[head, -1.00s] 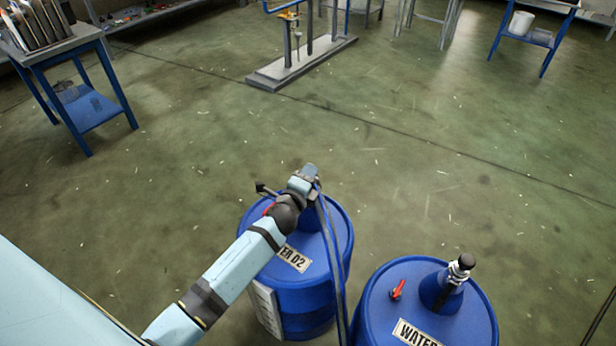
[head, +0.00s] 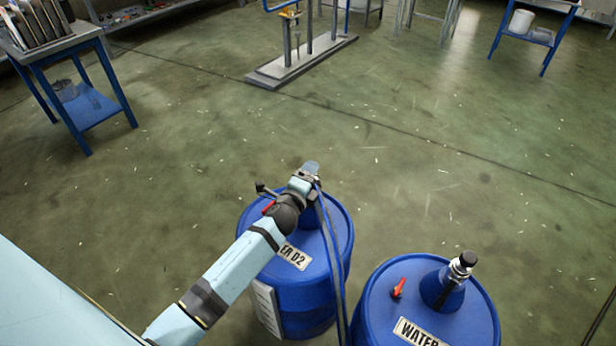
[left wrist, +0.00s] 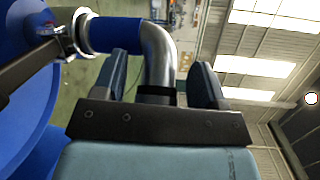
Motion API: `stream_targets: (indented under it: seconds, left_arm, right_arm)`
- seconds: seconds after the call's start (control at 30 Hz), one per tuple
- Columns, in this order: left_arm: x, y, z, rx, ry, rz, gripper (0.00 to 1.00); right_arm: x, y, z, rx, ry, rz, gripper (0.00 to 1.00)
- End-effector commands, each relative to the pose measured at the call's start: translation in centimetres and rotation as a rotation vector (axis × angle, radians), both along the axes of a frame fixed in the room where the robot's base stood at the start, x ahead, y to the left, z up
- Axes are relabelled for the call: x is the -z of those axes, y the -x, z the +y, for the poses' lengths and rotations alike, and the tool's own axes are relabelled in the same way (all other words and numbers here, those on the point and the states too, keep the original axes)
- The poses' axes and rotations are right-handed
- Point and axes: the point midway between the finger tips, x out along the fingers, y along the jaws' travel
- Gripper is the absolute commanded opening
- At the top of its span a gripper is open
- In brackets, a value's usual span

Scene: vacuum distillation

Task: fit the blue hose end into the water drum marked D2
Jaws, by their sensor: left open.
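The blue water drum marked D2 (head: 318,272) stands upright at the lower middle, its label partly covered by my left arm. My left gripper (head: 312,172) is over the drum's top and hides its neck. In the left wrist view my left gripper (left wrist: 163,68) is open, its fingers on either side of a bent metal pipe (left wrist: 157,48), not closed on it. A blue sleeve (left wrist: 112,35) on this pipe meets a metal collar (left wrist: 76,34) beside the drum's blue surface; I cannot tell how deeply it sits. Blue hose (head: 334,262) hangs down past the drum's right side. My right gripper is not visible.
A second blue water drum (head: 470,315) with a red valve and a black-capped neck stands close on the right. A blue table (head: 88,108) is at the upper left and a metal stand (head: 300,65) at the back. The floor between is clear.

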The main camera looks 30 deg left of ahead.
Motion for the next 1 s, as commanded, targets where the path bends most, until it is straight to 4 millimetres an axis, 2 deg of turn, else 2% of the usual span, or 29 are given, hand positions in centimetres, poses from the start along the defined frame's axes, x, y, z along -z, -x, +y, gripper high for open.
stream_targets:
  seconds: [0.07,0.13,0.23,0.4,0.6,0.8,1.0]
  left_arm:
    - [0.0,0.0,0.0,0.000,0.000,-0.001,0.66]
    - [0.0,0.4,-0.1,0.001,0.000,0.000,0.66]
    - [-0.3,2.8,-0.3,0.001,0.001,0.000,0.66]
    - [-0.6,7.0,-0.8,0.001,0.001,0.001,0.66]
    - [-1.1,11.1,-1.2,0.000,0.001,0.000,0.66]
    - [-1.4,13.2,-1.4,0.000,0.000,-0.002,0.66]
    - [-1.6,13.6,-1.5,0.001,0.000,-0.003,0.66]
  right_arm:
    - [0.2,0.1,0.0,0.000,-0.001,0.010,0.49]
    - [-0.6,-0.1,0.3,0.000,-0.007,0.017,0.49]
    - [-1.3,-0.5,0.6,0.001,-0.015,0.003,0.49]
    - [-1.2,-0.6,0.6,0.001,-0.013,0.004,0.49]
    - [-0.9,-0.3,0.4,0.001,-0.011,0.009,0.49]
    - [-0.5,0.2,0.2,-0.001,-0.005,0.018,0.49]
    - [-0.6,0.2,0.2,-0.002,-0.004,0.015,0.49]
